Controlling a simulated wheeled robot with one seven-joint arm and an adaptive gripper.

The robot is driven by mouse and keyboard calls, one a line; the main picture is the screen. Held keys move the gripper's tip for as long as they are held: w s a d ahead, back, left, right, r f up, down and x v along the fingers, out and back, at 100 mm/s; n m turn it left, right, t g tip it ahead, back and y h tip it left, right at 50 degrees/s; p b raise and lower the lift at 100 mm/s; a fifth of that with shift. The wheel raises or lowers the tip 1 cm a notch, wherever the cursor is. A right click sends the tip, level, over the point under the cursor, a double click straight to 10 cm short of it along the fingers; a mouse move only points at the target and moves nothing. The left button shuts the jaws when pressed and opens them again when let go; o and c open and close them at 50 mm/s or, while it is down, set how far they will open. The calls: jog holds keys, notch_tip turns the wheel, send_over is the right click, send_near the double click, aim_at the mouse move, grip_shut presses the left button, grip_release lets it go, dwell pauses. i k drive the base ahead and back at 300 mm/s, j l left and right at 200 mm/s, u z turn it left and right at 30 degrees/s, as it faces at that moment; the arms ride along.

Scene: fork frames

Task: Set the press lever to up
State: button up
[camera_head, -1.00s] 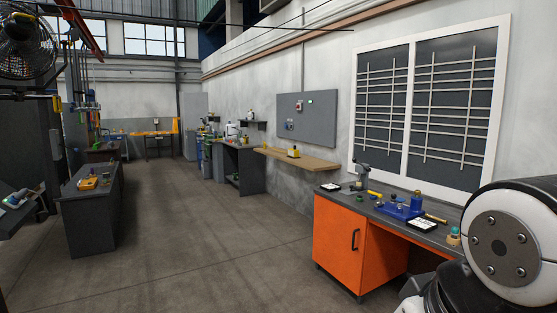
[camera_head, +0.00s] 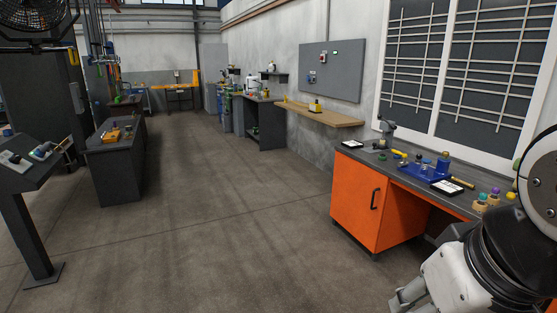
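A small grey upright device (camera_head: 387,132) stands at the back left of the orange workbench (camera_head: 357,205). It looks like a bench press, but it is too small to make out a lever or its position. My gripper (camera_head: 405,298) shows at the bottom right, partly cut off by the lower edge. It is in front of the workbench, well apart from the device, and touches nothing that I can see. Whether its fingers are open or shut is not clear.
The bench top holds a blue fixture (camera_head: 428,168), a white-faced tablet (camera_head: 452,187) and several small coloured parts. A wooden shelf (camera_head: 325,117) juts from the wall. A dark table (camera_head: 122,170) and a sloped stand (camera_head: 35,215) are at left. The floor between is clear.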

aim_at(379, 116)
jog(key=i+l+z, duration=0.35)
jog(key=i, duration=0.65)
jog(key=i+z, duration=0.35)
jog(key=i, duration=0.65)
jog(key=i+u, duration=0.1)
jog(key=i, duration=0.95)
jog(key=i+l+u, duration=0.1)
jog(key=i, duration=0.95)
jog(key=l, duration=0.1)
